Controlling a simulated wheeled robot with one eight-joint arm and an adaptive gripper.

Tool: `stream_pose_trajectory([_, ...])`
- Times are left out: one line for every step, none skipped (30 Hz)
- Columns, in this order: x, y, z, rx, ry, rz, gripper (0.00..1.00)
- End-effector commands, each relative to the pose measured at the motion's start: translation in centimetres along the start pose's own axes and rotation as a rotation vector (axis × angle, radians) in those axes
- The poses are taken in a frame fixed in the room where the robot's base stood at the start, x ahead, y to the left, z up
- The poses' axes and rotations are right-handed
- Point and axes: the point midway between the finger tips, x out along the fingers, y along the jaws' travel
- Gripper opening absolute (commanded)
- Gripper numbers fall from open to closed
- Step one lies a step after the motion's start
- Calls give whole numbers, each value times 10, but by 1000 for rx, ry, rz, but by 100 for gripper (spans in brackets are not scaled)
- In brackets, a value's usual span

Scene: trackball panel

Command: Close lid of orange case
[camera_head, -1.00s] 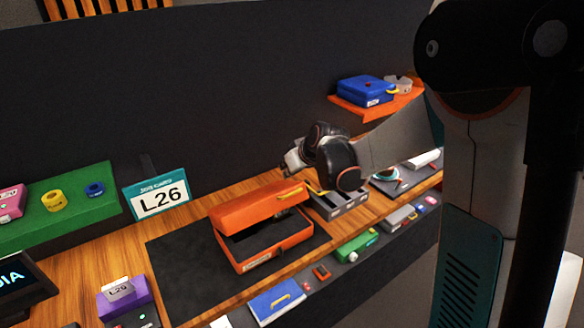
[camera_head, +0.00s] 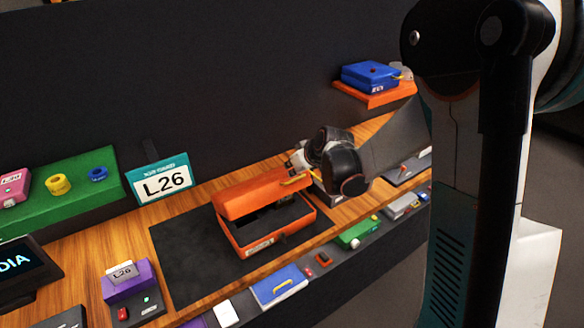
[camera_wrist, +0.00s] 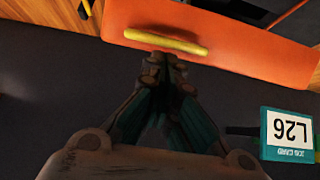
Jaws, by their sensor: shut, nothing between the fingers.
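The orange case (camera_head: 275,241) sits on a dark mat, its lid (camera_head: 255,195) partly open and tilted up at the back, with the dark inside showing. A yellow handle (camera_head: 297,181) is on the lid near its right end. My gripper (camera_head: 294,164) is at the upper right of the lid, close to the handle, and partly hidden by my wrist. In the wrist view the lid (camera_wrist: 230,42) fills the top, and my shut, empty fingertips (camera_wrist: 165,64) are just beside the yellow handle (camera_wrist: 165,40). I cannot tell whether they touch.
The L26 sign (camera_head: 161,184) stands left of the case by the dark wall. A blue case (camera_head: 371,76) stands on an orange shelf. Panel devices, including a blue box (camera_head: 279,286), line the front.

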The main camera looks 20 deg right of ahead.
Motion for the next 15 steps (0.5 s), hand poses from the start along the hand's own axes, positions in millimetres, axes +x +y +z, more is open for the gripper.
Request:
stream_pose_trajectory([0,0,1,0,2,0,0])
stream_pose_trajectory([0,0,2,0,4,0,0])
stream_pose_trajectory([1,0,4,0,9,0,0])
stream_pose_trajectory([1,0,5,0,13,1,0])
stream_pose_trajectory([1,0,7,0,19,1,0])
stream_pose_trajectory([2,0,10,0,29,1,0])
stream_pose_trajectory([2,0,13,1,39,1,0])
stream_pose_trajectory([2,0,16,1,50,2,0])
stream_pose_trajectory([2,0,21,1,66,2,0])
stream_pose_trajectory([2,0,25,2,79,2,0])
stream_pose_trajectory([3,1,29,2,95,3,0])
stream_pose_trajectory([4,0,35,2,116,2,0])
stream_pose_trajectory([4,0,39,1,123,2,0])
stream_pose_trajectory([4,0,43,1,120,2,0])
stream_pose_trajectory([5,0,50,0,119,2,0])
